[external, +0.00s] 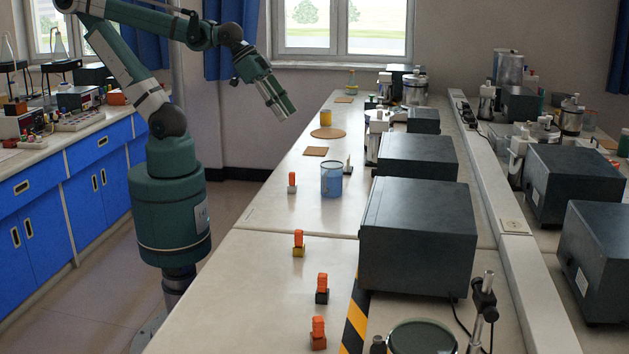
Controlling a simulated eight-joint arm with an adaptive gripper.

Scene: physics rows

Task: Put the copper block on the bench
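Several small two-part stacks stand in a row along the left side of the long pale bench (262,276). Each has an orange piece on top. The nearest stack has an orange-brown lower block (318,343), which may be the copper block. The others have a black lower block (322,298), a yellow one (298,252) and a pale one (291,189). My gripper (283,110) hangs in the air at the upper left of the bench, well away from the stacks. Its fingers are too small to tell open from shut.
A blue container (331,180), a yellow cup (326,118) and brown mats (328,132) stand or lie farther along the bench. Dark grey boxes (418,236) line its right side. Black-and-yellow tape (355,325) marks the front. The bench's left strip has free room.

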